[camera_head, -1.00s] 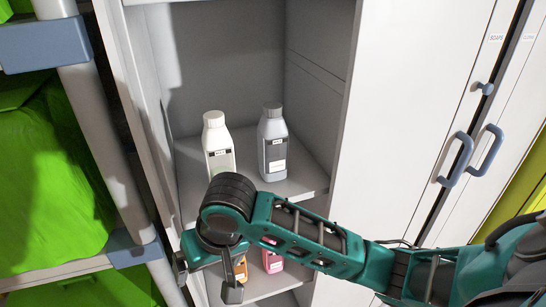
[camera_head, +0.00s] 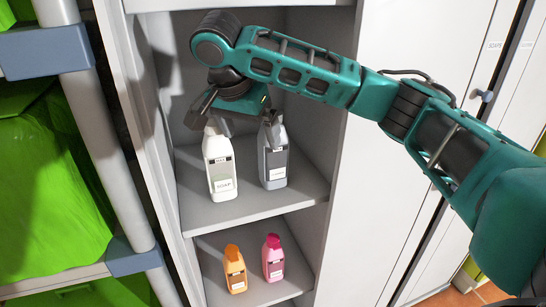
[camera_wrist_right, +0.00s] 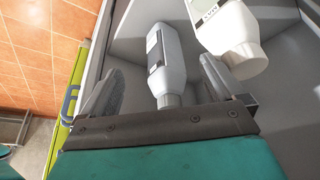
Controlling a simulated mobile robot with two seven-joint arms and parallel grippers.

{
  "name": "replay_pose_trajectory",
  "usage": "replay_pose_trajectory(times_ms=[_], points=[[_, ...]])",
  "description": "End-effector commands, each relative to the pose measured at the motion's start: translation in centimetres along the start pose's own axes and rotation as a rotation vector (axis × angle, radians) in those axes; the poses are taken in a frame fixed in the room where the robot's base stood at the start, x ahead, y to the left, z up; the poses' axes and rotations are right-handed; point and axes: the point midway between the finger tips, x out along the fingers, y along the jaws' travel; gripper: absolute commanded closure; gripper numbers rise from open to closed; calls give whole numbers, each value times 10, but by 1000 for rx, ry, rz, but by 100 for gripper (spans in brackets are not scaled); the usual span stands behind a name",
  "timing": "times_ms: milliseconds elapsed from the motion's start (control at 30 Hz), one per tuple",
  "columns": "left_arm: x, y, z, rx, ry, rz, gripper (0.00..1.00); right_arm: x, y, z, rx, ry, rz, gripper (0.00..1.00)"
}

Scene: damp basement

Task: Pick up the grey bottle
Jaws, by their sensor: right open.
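The grey bottle (camera_head: 273,165) stands upright on the upper shelf, to the right of a white bottle (camera_head: 219,168). My right gripper (camera_head: 236,118) is above the two bottles, partly covering their tops. In the right wrist view, the grey bottle (camera_wrist_right: 166,62) lies between the two open fingers of my right gripper (camera_wrist_right: 158,86), its neck and cap toward the palm. The white bottle (camera_wrist_right: 232,38) is just beyond the right-hand finger in that view. I cannot tell whether the fingers touch either bottle. My left gripper is not in view.
An orange bottle (camera_head: 235,270) and a pink bottle (camera_head: 273,258) stand on the lower shelf (camera_head: 258,291). Cabinet side walls enclose the shelves. A white door (camera_head: 390,180) is at right, and a rack with green items (camera_head: 50,180) is at left.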

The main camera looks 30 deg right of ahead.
Motion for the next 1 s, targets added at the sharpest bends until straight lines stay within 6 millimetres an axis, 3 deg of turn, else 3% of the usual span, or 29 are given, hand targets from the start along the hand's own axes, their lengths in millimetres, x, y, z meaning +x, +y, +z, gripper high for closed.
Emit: replay_pose_trajectory(times_ms=[200,567,700,833,1000], points=[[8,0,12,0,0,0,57,20,0,-39,4,-2,0,5],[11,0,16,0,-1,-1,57,31,0,-71,1,0,1,5],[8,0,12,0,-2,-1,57,38,0,-95,2,1,1,5],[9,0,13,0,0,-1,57,60,0,-92,-4,-1,1,5],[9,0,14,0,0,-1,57,69,0,-93,-3,0,-2,5]])
